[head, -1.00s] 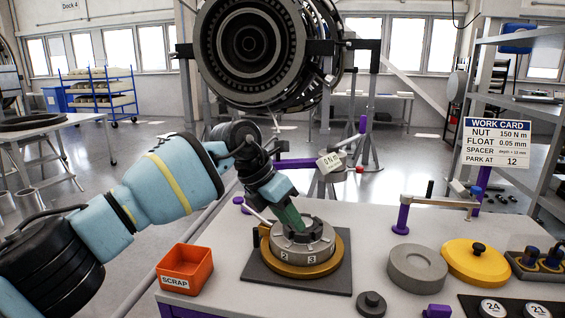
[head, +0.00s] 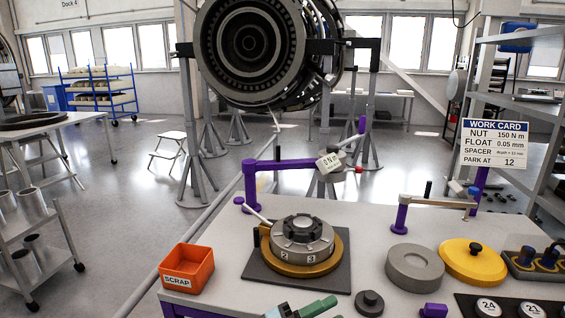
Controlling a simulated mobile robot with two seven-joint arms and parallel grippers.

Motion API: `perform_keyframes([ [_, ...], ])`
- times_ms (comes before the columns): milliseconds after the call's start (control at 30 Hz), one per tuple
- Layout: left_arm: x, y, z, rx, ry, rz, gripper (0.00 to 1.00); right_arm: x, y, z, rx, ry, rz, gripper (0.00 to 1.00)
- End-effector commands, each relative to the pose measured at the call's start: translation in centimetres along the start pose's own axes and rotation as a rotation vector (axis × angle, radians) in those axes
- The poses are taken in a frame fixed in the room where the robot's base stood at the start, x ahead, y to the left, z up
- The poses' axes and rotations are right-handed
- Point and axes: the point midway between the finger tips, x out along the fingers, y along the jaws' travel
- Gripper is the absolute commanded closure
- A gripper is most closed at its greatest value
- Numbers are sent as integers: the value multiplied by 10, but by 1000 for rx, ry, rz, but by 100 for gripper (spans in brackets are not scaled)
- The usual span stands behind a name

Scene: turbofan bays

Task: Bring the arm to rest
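The end of my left arm shows only at the bottom edge of the head view. Its green gripper (head: 318,306) lies low in front of the bench, apart from the parts on it. Most of the arm is cut off by the frame, and I cannot tell whether the fingers are open or shut. My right gripper is not in view. The grey numbered hub (head: 302,240) sits on a gold ring (head: 305,268) on a dark square plate (head: 262,277), with nothing of mine touching it.
The orange scrap bin (head: 187,269) stands at the bench's left front. A grey disc (head: 415,268), a yellow lid (head: 472,262) and a dark knobbed part (head: 369,303) lie right of the hub. A purple arm fixture (head: 280,164) stands behind. The turbofan (head: 250,45) hangs beyond.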

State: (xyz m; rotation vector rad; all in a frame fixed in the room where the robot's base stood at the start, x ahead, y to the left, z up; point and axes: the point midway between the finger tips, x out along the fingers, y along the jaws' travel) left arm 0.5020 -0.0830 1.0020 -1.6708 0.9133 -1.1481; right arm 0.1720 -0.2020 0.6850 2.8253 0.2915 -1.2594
Motion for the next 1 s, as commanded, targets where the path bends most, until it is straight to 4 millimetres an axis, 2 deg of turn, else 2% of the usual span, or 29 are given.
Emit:
perform_keyframes([
  [167, -55, 28, 8, -265, -259, -112, 62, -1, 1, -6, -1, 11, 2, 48],
  [333, -120, 63, 10, -505, -513, -186, 62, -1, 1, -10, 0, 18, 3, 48],
  [533, -209, 112, -6, -778, -818, -238, 62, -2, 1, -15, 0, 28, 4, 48],
  [667, -271, 144, -32, -947, -1016, -255, 62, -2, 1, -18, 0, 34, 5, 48],
  [800, -337, 175, -72, -1121, -1227, -259, 62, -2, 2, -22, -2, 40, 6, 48],
  [900, -378, 191, -106, -1230, -1361, -255, 62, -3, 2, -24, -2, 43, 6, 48],
  [1000, -409, 202, -136, -1316, -1468, -248, 62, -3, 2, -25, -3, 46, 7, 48],
])
